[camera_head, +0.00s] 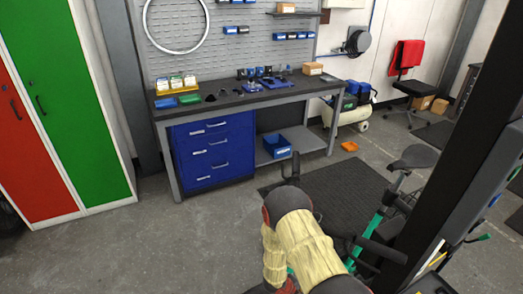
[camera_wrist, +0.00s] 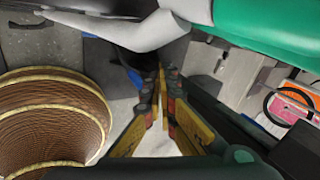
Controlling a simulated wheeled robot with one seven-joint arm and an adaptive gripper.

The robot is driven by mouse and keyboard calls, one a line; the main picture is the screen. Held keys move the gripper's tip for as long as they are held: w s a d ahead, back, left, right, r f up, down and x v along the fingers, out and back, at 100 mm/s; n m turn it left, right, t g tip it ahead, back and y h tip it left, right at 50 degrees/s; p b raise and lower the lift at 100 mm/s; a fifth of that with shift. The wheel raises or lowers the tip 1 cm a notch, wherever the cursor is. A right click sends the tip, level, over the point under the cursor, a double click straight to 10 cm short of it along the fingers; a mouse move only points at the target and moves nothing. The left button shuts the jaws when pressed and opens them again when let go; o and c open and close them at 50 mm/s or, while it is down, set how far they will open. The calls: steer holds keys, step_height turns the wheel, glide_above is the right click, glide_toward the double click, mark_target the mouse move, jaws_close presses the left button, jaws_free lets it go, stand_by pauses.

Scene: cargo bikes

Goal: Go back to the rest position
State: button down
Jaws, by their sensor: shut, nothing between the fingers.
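My gripper (camera_wrist: 165,92) shows in the middle of the wrist view. Its yellow-and-dark fingers come together at the tips, and nothing shows between them. A thick green tube with a grey part is close beyond it at the top of the wrist view. In the head view my arm in its cream ribbed cover is folded at the bottom centre, in front of the green cargo bike (camera_head: 372,232). I cannot make out the gripper's fingers in the head view.
A round brown ribbed thing with pale rings (camera_wrist: 50,125) is close on the left of the wrist view. A workbench (camera_head: 235,97) with blue drawers stands at the back. Red and green lockers (camera_head: 85,85) stand at left. The floor before them is clear.

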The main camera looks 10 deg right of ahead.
steer(key=s+d+r+m+g+h, duration=0.1)
steer(key=s+d+r+m+g, duration=0.15)
steer(key=s+m, duration=0.6)
steer(key=s+a+r+m+t+y, duration=0.2)
steer(key=r+m, duration=0.9)
steer(key=r, duration=0.7)
steer(key=s+a+r+m+t+y, duration=0.2)
steer(key=s+r+m, duration=0.3)
steer(key=r+m, duration=0.7)
steer(key=s+a+r+m+t+y, duration=0.2)
steer(key=r+m, duration=0.9)
steer(key=r, duration=1.3)
steer(key=shift+s+a+r+y, duration=0.35)
steer(key=shift+s+a+y, duration=0.35)
steer(key=shift+s, duration=0.4)
